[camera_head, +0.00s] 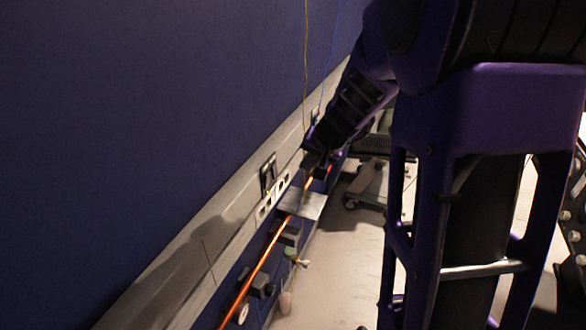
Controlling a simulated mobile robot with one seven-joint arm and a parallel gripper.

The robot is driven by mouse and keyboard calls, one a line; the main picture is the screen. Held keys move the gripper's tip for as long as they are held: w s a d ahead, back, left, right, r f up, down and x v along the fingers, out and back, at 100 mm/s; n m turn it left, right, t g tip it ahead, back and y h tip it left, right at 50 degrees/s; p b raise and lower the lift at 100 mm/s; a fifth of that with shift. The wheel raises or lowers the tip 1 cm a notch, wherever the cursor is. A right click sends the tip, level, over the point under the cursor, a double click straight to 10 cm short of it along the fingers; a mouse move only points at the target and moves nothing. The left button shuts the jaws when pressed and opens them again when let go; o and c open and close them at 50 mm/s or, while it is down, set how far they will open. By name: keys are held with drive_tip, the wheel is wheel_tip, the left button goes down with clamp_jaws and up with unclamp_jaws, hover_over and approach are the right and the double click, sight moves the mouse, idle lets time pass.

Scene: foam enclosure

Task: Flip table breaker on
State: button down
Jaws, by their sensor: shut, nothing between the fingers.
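A dark breaker-like box (268,174) is mounted on the pale rail along the blue wall, left of my gripper. It is small here, and I cannot tell its switch position or whether it is the table breaker. My gripper (312,161) is at the end of my arm, pointing down and left toward the rail. It is shut and empty. It appears a little to the right of the box, apart from it in the picture. Its fingertips are dark and small.
White outlets (273,198) sit below the box. A wheeled cart (368,180) stands behind. Pale floor (335,260) is open right of the wall.

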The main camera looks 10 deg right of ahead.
sight(275, 171)
drive_tip(key=w+a+f, duration=0.4)
drive_tip(key=w+f, duration=0.3)
drive_tip(key=f, duration=0.1)
drive_tip(key=shift+w+a, duration=0.3)
drive_tip(key=shift+f+b, duration=0.15)
drive_tip(key=shift+b, duration=0.15)
drive_tip(key=shift+w+a+b, duration=0.1)
drive_tip(key=shift+b, duration=0.8)
